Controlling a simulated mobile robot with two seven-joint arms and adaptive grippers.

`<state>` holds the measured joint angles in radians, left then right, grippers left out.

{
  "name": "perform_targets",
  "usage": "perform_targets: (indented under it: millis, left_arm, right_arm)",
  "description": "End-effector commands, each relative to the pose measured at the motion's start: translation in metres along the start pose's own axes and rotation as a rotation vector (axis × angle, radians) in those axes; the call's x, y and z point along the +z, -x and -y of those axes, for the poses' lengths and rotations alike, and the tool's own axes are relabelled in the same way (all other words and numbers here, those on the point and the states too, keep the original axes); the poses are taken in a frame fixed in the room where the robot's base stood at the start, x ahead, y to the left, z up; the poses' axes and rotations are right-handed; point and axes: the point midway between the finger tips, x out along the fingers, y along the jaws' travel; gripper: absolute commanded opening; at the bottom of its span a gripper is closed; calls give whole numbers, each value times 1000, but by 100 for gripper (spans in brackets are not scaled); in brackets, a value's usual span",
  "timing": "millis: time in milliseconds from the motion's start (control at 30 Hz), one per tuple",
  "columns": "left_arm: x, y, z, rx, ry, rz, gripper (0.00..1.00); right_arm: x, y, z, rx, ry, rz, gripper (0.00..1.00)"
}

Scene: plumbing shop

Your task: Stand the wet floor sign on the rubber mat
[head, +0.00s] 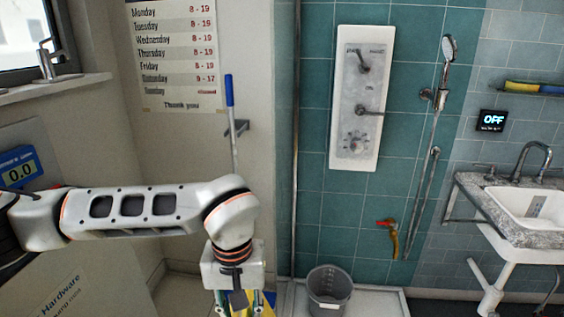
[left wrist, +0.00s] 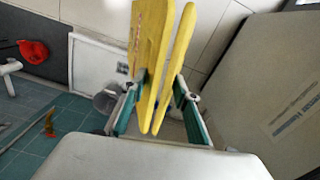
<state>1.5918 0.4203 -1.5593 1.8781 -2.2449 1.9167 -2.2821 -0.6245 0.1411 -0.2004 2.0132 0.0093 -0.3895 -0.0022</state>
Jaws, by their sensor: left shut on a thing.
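The yellow wet floor sign (left wrist: 150,60) is in my left gripper (left wrist: 163,80). In the left wrist view its two panels stand close together between the teal fingers, which are shut on it. In the head view my left gripper (head: 241,298) hangs at the bottom, left of the bucket, with only a little yellow of the sign (head: 265,311) showing; the rest is hidden or below the frame. I cannot make out the rubber mat for certain in either view. My right gripper is not in view.
A grey bucket (head: 328,291) stands in the white shower tray (head: 378,301); the bucket also shows in the left wrist view (left wrist: 104,101). A blue-handled pole (head: 231,125) leans at the wall. A sink (head: 528,209) is at right. A large grey panel (left wrist: 275,90) stands right of the sign.

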Motion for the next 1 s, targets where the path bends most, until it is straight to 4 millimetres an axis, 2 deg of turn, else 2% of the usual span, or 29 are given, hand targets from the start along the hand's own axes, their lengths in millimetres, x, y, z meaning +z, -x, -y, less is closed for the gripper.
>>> perform_targets:
  millis: [133,267,467,733,900,1000]
  left_arm:
    - [2,3,-4,0,-17,-4,0]
    - [-1,8,9,-3,-17,-9,0]
    - [-8,18,53,-10,-15,-15,0]
    - [-8,33,127,-9,-16,-14,0]
    - [-3,37,155,-3,-19,-8,0]
    - [-1,38,163,0,-20,-6,0]
  right_arm:
    - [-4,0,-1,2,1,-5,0]
    - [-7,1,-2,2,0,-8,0]
    - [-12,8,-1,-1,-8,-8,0]
    - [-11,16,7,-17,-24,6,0]
    - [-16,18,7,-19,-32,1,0]
    - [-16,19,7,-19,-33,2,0]
